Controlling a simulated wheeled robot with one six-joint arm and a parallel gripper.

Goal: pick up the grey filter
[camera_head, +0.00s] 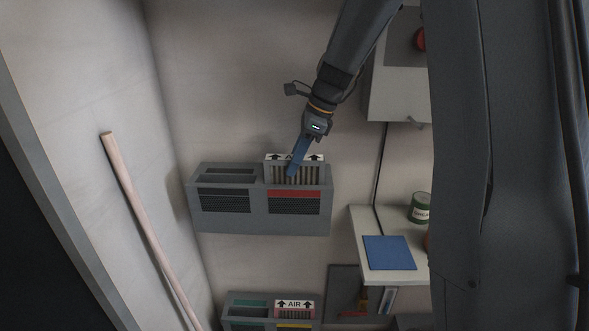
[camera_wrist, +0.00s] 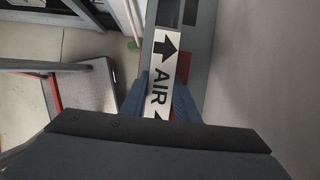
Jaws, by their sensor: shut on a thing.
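The grey filter (camera_head: 308,173) has grey pleats and a white top band with black arrows. It stands upright in the right slot of a grey wall box (camera_head: 230,215), above a red stripe, with its upper part showing above the box. My gripper (camera_head: 292,172) reaches down from above and its blue fingers are shut on the filter, covering the middle of its band. The filter's lower part is hidden in the box.
The box's left slot (camera_head: 230,171) looks empty. A lower box (camera_head: 250,300) holds another filter (camera_head: 294,309) marked AIR, above a yellow stripe. At right a shelf (camera_head: 400,279) bears a blue pad (camera_head: 390,253) and a green can (camera_head: 420,208). A pale pole (camera_head: 140,215) leans at left.

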